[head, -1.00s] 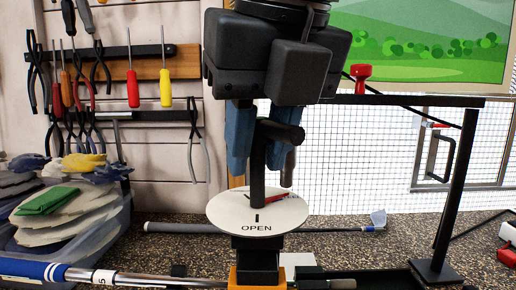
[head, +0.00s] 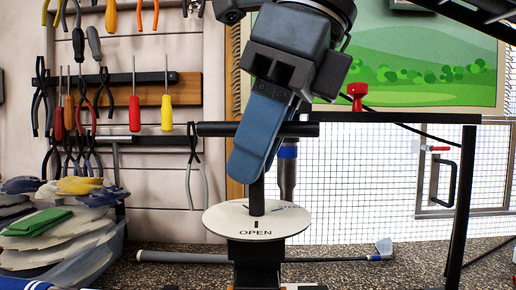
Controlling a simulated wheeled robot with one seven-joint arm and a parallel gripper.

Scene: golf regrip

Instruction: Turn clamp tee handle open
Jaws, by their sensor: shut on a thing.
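The clamp's black tee handle (head: 215,129) stands on an upright post (head: 257,197) above a round white plate (head: 229,222). Its crossbar lies left to right across the picture. The plate reads OPEN at the front, below a short black mark, with partly hidden blue lettering at its right. My gripper (head: 254,168) comes down from above, tilted, with its blue fingers shut on the tee handle. The fingers overlap in this view and hide the middle of the crossbar and the top of the post.
A golf club (head: 340,258) lies on the speckled bench behind the clamp. A black frame (head: 466,190) stands at the right, with a red item (head: 356,93) near its top bar. A bin of gloves (head: 95,258) is at the left, below wall tools.

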